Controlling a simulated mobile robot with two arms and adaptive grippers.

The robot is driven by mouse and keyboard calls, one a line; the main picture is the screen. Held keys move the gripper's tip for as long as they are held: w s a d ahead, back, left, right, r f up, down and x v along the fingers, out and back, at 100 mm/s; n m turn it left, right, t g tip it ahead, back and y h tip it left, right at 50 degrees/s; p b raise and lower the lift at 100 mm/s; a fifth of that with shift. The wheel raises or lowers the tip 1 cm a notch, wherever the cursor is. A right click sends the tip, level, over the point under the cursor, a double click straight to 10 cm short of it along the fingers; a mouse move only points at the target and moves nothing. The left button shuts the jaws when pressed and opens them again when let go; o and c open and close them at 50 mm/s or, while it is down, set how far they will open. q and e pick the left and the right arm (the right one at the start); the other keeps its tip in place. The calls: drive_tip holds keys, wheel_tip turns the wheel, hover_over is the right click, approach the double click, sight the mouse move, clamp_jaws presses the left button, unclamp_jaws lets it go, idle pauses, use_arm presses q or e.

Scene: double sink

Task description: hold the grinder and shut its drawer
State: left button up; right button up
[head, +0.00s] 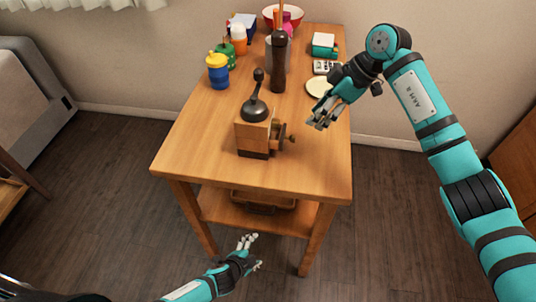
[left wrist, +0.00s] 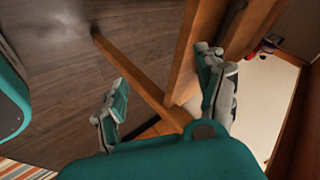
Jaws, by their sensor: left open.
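The grinder (head: 251,135) stands upright near the front of the wooden table (head: 205,135), with a wooden box body, a dark dome and a crank on top. Its drawer (head: 280,134) sticks out of the right side, with a knob at the end. My right gripper (head: 320,121) is above the table to the right of the drawer, apart from it; its finger gap is unclear. My left gripper (head: 254,251) is open and empty, low in front of the table. In the left wrist view the open left fingers (left wrist: 158,90) show near the table legs.
A tall dark mill (head: 278,65) stands behind the grinder. A blue jar with a yellow lid (head: 218,75) is at the left edge. A pale plate (head: 318,86) and a teal-and-white box (head: 325,45) are at the back right. The table's front is clear.

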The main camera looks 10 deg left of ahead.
use_arm(q)
drive_tip(key=w+d+r+m+t+h, duration=0.3)
drive_tip(key=d+r+m+h, duration=0.3)
drive_tip(key=d+r, duration=0.85)
drive_tip(key=s+d+r+m+t+h, duration=0.1)
drive_tip(key=s+d+r, duration=0.15)
drive_tip(key=r, duration=0.75)
drive_tip(key=s+d+r+m+t+h, duration=0.1)
drive_tip(key=d+r, duration=0.2)
drive_tip(key=r, duration=0.6)
drive_tip(key=w+a+r+n+t+y, duration=0.3)
drive_tip(key=w+r+n+t+y, duration=0.15)
drive_tip(key=r+n, duration=0.45)
drive_tip(key=n+g+y, duration=0.1)
drive_tip(key=n+y, duration=1.2)
drive_tip(key=n, duration=0.4)
approach(254, 104)
drive_tip(key=x, duration=1)
drive_tip(key=shift+w+a, duration=0.1)
drive_tip(key=shift+w, duration=0.3)
